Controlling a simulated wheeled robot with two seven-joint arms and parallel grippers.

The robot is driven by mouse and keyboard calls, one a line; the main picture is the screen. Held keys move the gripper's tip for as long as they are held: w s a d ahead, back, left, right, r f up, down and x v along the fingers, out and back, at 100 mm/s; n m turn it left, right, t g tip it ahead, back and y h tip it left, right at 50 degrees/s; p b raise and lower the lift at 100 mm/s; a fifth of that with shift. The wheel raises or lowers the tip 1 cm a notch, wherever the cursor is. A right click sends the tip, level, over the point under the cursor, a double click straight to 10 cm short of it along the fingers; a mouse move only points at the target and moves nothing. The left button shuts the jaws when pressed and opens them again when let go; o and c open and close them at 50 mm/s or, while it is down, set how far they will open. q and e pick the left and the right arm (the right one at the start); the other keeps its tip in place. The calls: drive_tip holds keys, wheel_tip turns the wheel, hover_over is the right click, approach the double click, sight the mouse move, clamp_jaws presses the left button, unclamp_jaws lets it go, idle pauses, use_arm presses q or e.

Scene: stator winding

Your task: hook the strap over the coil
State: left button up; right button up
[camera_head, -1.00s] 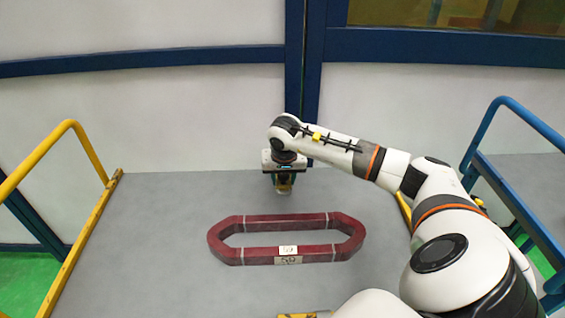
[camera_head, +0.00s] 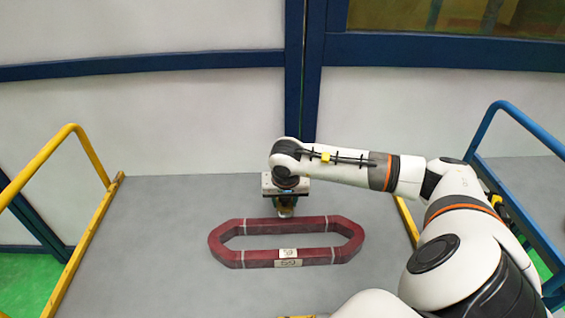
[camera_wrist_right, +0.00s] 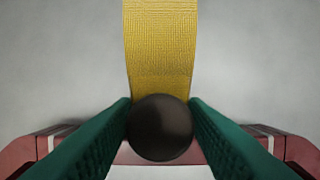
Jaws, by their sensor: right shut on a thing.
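The coil (camera_head: 322,256) is a dark red, long ring with pointed ends. It lies flat on the grey table, with pale bands and white labels on its near side. My right gripper (camera_head: 286,211) is just above or behind the middle of the coil's far side; contact cannot be told. In the right wrist view its green fingers are shut on a dark round piece (camera_wrist_right: 160,128) at the end of the yellow strap (camera_wrist_right: 160,45). The strap runs away to the top of that view. Parts of the coil (camera_wrist_right: 22,152) show behind both fingers. My left gripper is not in view.
The grey table (camera_head: 150,235) is clear around the coil. A yellow rail (camera_head: 82,228) stands on the left and a blue rail (camera_head: 530,122) on the right. A pale wall with blue frames closes the back. A yellow piece shows at the bottom edge.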

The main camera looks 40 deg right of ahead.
drive_tip(key=shift+s+a, duration=1.25)
drive_tip(key=shift+s, duration=0.25)
drive_tip(key=shift+s+a, duration=1.25)
drive_tip(key=shift+s, duration=0.25)
